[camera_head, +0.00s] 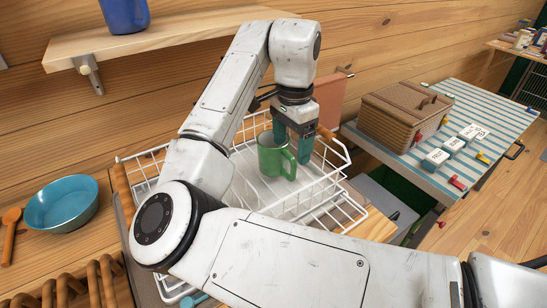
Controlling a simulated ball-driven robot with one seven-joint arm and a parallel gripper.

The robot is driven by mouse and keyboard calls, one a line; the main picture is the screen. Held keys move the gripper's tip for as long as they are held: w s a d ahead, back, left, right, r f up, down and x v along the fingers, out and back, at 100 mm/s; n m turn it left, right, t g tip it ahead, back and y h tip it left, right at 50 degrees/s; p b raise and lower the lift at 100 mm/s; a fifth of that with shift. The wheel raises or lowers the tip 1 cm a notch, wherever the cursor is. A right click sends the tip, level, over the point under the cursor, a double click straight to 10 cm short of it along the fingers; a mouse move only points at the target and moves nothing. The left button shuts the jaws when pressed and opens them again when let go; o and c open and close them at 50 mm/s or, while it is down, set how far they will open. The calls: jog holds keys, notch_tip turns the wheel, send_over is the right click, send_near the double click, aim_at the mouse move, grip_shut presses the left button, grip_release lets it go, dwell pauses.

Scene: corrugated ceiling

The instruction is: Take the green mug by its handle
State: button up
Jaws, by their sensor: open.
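The green mug (271,157) stands upright in the white wire dish rack (252,196). Its handle (289,164) faces right. My gripper (292,148) points down at the mug's right side, with its teal fingers by the mug. One finger overlaps the mug's rim in the picture and the other is to the right, near the handle. The jaws are open. I cannot tell whether the handle lies between the fingers or whether they touch the mug. My arm hides part of the rack's left side.
A wooden shelf (160,38) with a blue cup (124,14) is above left. A teal bowl (62,203) and wooden spoon (9,236) lie at left. A wicker basket (402,115) stands on a striped table (478,128) at right. Rack wires surround the mug.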

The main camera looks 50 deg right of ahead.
aim_at(289, 175)
jog(key=f, duration=0.3)
jog(key=a+f, duration=0.1)
jog(key=f, duration=0.1)
jog(key=shift+s+f, duration=0.15)
jog(key=shift+f, duration=0.6)
jog(key=shift+c, duration=0.3)
jog(key=c, duration=1)
jog(key=shift+r, duration=0.1)
jog(key=shift+c, duration=0.2)
